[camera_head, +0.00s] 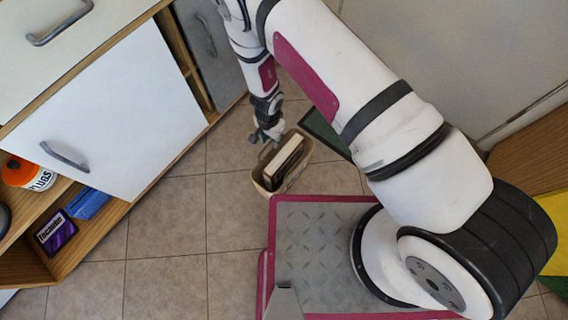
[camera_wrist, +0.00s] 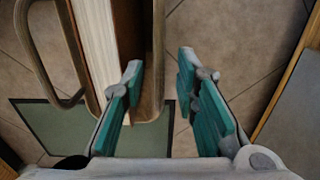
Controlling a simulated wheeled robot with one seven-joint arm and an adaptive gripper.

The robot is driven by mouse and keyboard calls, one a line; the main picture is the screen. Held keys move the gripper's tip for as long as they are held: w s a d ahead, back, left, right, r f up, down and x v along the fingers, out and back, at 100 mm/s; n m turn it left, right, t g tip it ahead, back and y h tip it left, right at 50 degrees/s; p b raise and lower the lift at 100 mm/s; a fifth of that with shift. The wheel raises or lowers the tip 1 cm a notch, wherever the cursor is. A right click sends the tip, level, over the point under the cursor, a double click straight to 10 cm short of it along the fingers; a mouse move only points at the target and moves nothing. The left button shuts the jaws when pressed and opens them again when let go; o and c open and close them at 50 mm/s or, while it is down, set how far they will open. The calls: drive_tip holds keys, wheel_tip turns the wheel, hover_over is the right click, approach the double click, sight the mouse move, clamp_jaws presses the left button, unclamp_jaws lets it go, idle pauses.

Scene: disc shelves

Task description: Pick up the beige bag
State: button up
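The beige bag (camera_head: 259,180) stands upright and open on the tiled floor, just beyond my base in the head view. A book (camera_head: 284,160) with pale pages sticks up inside it. My gripper (camera_head: 267,134) is above the bag's far left edge. In the wrist view my gripper (camera_wrist: 160,85) is open, its teal fingers apart. The bag's rim or handle strip (camera_wrist: 157,50) runs between the fingers, closer to the left one. A curved handle loop (camera_wrist: 24,40) shows at the left. I cannot tell whether either finger touches the bag.
A white cabinet (camera_head: 110,105) with shelves stands to the left. A dark green mat (camera_head: 322,135) lies beside the bag. Floor left of my base is clear.

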sight(271, 150)
wheel_tip(271, 150, down, 3)
drive_tip(key=shift+r+b, duration=0.2)
drive_tip(key=shift+b, duration=0.15)
drive_tip(key=shift+s+a+f+b, duration=0.15)
drive_tip(key=shift+f+b, duration=0.6)
drive_tip(key=shift+f, duration=0.55)
drive_tip(key=shift+s+f+b, duration=0.15)
drive_tip(key=shift+f+b, duration=0.55)
drive_tip(key=shift+f, duration=0.6)
clamp_jaws()
drive_tip(key=shift+r, duration=0.1)
